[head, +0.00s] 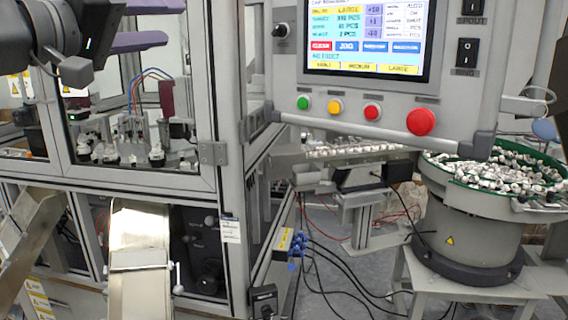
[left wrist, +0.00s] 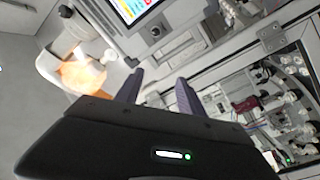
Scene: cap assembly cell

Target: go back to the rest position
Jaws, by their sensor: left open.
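My left gripper (head: 174,22) is at the top left of the head view, in front of the upper part of the framed machine and left of the control panel. Its two purple fingers are apart with nothing between them. In the left wrist view the gripper (left wrist: 158,78) also shows open and empty, its fingers pointing up over the dark gripper body. My right gripper is not seen in either view.
The control panel (head: 462,112) with a lit screen and coloured buttons stands close on the right. The machine frame (head: 229,180) is below the left gripper. A metal chute (head: 140,262) slopes out below. A bowl feeder (head: 467,232) full of small parts stands at right.

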